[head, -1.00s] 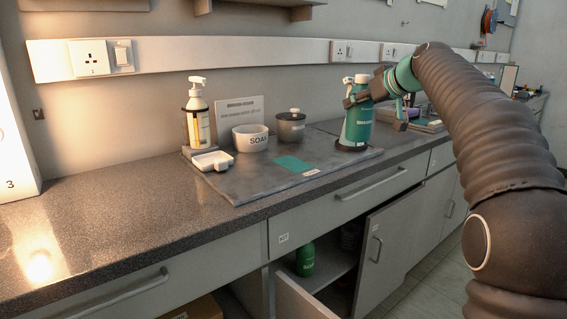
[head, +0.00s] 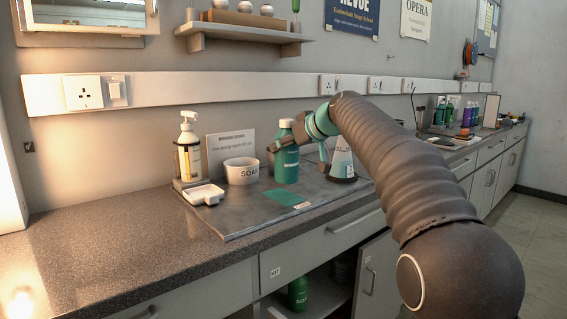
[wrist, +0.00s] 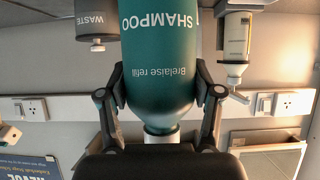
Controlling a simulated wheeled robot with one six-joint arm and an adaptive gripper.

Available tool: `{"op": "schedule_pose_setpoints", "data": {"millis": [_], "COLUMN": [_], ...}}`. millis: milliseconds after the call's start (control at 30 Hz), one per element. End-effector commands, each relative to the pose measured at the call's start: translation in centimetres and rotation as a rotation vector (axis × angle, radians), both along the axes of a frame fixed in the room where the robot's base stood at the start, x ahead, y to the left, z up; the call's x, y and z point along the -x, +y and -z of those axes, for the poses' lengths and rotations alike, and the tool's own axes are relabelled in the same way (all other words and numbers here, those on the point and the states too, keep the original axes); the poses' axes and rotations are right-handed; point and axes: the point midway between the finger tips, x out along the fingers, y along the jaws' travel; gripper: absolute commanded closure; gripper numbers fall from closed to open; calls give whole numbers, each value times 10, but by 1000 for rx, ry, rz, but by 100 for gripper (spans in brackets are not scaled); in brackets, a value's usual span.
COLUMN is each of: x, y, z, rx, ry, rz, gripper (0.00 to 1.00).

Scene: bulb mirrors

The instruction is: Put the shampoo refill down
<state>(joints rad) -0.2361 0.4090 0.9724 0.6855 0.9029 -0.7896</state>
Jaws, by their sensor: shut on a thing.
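The shampoo refill (head: 286,163) is a green bottle with a white cap, upright over the grey tray (head: 240,226). The wrist view shows its label upside down (wrist: 158,60). My gripper (head: 283,143) is shut on its upper part, with one finger on each side in the wrist view (wrist: 160,97). A flat green patch (head: 287,197) lies on the tray just in front of and below the bottle. I cannot tell whether the bottle's base touches the tray.
A pump dispenser (head: 188,150), white dish (head: 204,194) and SOAP bowl (head: 241,171) stand left of the bottle. A clear vessel (head: 342,160) stands close on its right. The WASTE pot (wrist: 90,22) shows in the wrist view. The counter's left is clear.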

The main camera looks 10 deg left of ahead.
Motion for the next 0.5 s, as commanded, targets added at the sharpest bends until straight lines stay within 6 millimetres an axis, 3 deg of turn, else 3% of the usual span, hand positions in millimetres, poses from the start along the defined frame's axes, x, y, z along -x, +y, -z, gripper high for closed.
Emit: {"op": "schedule_pose_setpoints", "data": {"millis": [167, 500], "x": [-1, -1], "y": [10, 10], "z": [6, 44], "rx": [-2, -1], "ry": [-2, -2], "rz": [1, 2], "gripper": [87, 87]}}
